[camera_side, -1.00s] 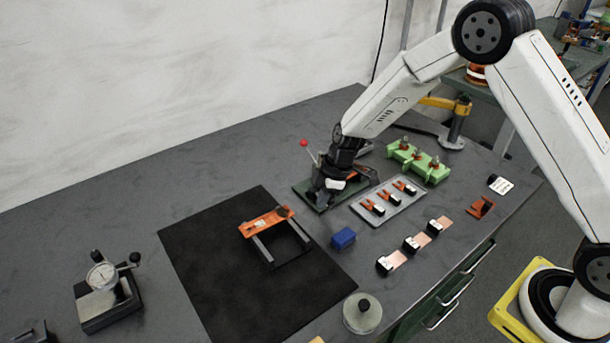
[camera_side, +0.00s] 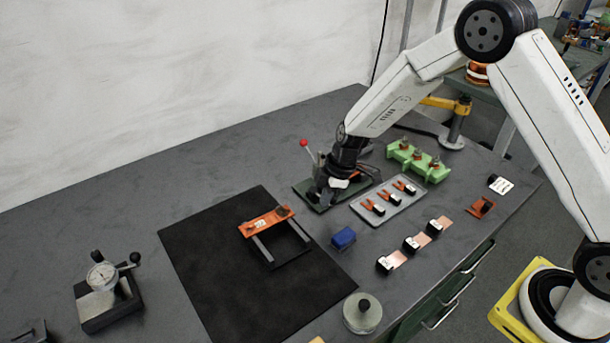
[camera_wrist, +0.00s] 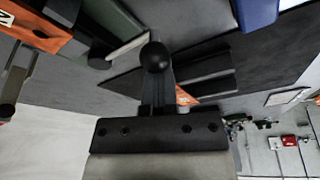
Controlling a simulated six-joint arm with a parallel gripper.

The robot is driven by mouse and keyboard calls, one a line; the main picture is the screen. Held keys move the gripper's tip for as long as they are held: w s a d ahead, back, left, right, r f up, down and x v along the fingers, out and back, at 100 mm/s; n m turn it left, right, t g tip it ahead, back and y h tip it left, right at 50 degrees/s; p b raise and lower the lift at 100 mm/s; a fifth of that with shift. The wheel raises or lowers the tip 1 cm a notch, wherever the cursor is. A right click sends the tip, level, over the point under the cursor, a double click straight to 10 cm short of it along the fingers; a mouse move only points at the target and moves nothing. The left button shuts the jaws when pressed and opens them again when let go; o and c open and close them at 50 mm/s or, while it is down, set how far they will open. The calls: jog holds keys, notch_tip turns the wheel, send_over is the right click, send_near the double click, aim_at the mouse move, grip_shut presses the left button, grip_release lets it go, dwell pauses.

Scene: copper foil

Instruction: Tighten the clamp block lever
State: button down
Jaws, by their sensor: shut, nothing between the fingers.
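A green base plate (camera_side: 308,194) with a red-knobbed lever (camera_side: 304,143) stands near the back of the bench, partly hidden by my arm. My gripper (camera_side: 335,186) is low over this plate. In the wrist view, a lever with a black ball knob (camera_wrist: 154,57) and pale rod (camera_wrist: 128,47) lies at the tips of my shut, empty gripper (camera_wrist: 160,90). The knob overlaps the fingertips there; I cannot tell whether they touch. An orange piece (camera_wrist: 35,33) shows at upper left. The clamp block itself is mostly hidden in the side view.
A grey tray (camera_side: 364,214) of small parts and a green holder (camera_side: 432,172) stand to the right. A blue block (camera_side: 343,238) is in front. An orange-topped frame (camera_side: 265,221) stands on the black mat (camera_side: 200,270). A dial gauge (camera_side: 103,280) is at left.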

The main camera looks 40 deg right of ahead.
jog(key=shift+w+a+f, duration=0.1)
jog(key=shift+a+f, duration=0.15)
jog(key=shift+a, duration=0.05)
jog(key=a, duration=0.2)
jog(key=w+a, duration=0.1)
jog(key=shift+w+f, duration=0.1)
jog(key=shift+f, duration=0.3)
jog(key=v, duration=1)
jog(key=shift+d, duration=0.2)
jog(key=s+d+r+m+h, duration=0.1)
jog(key=s+d+m, duration=0.2)
jog(key=s+m, duration=0.3)
jog(key=s+d+r+m+t+h, duration=0.1)
jog(key=s+d+m, duration=0.3)
jog(key=s, duration=1)
jog(key=m, duration=0.2)
jog(key=shift+s+r+m+h, duration=0.25)
jog(key=shift+r+m+h, duration=0.1)
jog(key=shift+m+h, duration=0.05)
